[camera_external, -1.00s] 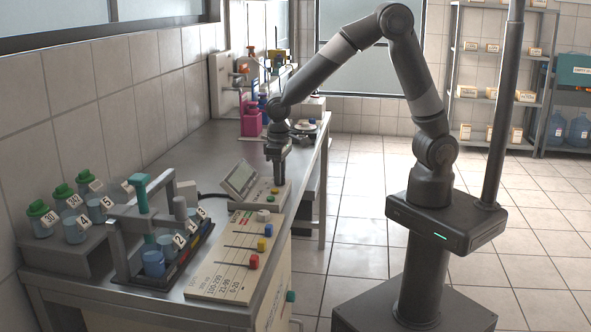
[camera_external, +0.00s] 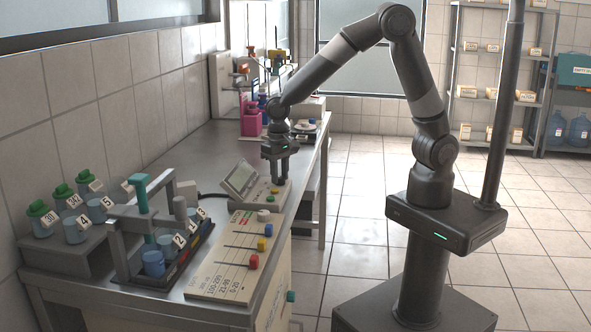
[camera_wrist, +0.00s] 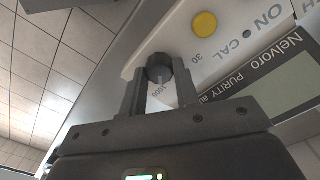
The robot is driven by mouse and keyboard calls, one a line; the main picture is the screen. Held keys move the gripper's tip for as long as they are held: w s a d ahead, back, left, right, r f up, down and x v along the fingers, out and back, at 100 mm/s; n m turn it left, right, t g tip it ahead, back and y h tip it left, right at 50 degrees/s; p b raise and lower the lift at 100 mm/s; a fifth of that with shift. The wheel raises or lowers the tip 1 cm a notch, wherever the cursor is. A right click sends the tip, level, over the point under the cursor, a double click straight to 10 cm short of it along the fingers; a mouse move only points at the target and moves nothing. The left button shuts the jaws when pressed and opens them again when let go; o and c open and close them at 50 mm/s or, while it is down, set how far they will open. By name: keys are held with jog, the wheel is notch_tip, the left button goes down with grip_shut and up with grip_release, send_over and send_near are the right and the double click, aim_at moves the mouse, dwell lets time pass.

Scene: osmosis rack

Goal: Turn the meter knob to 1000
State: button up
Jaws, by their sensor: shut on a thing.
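The purity meter (camera_external: 262,196) sits on the bench with its tilted screen (camera_external: 239,180) facing the front right. In the wrist view its dark round knob (camera_wrist: 159,66) is between the two fingers of my gripper (camera_wrist: 160,78), which are shut on it. The gripper (camera_external: 278,181) points down at the meter in the external view, where the knob is hidden. The mark "1000" shows between the fingers, on the near side of the knob, and "30" to its right. The knob's exact pointer direction is hard to tell. A yellow button (camera_wrist: 205,23) is on the panel.
A panel with coloured sliders (camera_external: 237,255) lies in front of the meter. A rack with a teal-handled frame (camera_external: 142,195) and green-capped bottles (camera_external: 42,215) stand at the left. A pink container (camera_external: 251,122) stands farther back. The bench middle is fairly clear.

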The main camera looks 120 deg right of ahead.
aim_at(280, 177)
jog(key=o, duration=1)
jog(key=shift+c, duration=0.2)
notch_tip(280, 177, up, 11)
jog(key=shift+f, duration=0.1)
